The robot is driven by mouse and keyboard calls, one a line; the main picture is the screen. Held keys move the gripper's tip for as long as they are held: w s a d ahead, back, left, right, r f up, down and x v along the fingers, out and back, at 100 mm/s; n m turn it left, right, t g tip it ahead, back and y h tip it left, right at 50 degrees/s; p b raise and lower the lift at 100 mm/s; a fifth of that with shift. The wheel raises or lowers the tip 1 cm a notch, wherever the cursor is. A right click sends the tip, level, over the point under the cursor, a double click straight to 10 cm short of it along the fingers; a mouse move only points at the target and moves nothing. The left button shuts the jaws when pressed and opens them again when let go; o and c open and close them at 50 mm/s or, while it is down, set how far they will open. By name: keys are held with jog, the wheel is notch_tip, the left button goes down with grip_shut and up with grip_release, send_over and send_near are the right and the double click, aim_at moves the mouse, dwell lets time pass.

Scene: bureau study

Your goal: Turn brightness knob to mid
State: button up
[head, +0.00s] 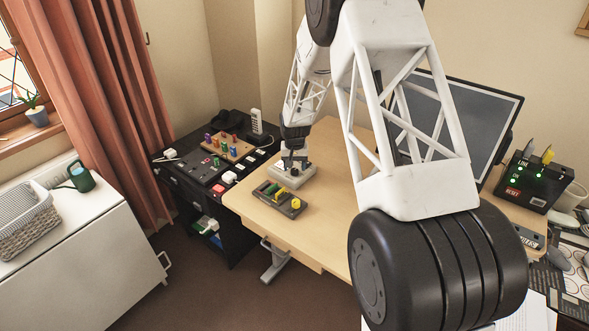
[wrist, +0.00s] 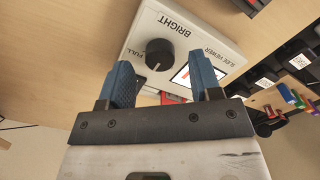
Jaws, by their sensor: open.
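The brightness knob (wrist: 159,54) is a round black dial with a pale pointer line, on a white box (wrist: 136,38) marked BRIGHT, FULL and SLIDE VIEWER. The pointer line slants toward the lower part of the dial in the wrist view. My gripper (wrist: 165,66) is open, its two blue fingers either side of the knob in the picture, with visible gaps. I cannot tell how far above the knob the fingertips are. In the head view, my gripper (head: 294,158) is over the white box (head: 299,178); the knob is too small to make out there.
A dark tray (head: 296,212) with yellow and green pieces lies just in front of the box. A wooden board with coloured pegs (head: 228,149) and a black panel (head: 205,166) are to the left. A monitor (head: 455,120) stands right. Bare desktop (head: 325,225) lies between.

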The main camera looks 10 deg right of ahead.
aim_at(295, 170)
notch_tip(295, 170, up, 6)
jog(key=shift+f, duration=0.1)
dwell(0.4)
jog(key=shift+s+r, duration=0.15)
jog(key=shift+r, duration=0.25)
jog(key=s+d+r+t, duration=0.1)
jog(key=s+d+r, duration=0.2)
jog(key=s+r, duration=2.1)
jog(key=s+d+r, duration=0.1)
jog(key=s, duration=1.4)
jog(key=s+r+n+t, duration=0.1)
jog(key=s, duration=1.3)
jog(key=shift+s+d+r+t, duration=0.3)
jog(key=shift+s+d+r, duration=0.05)
jog(key=shift+s+d, duration=0.05)
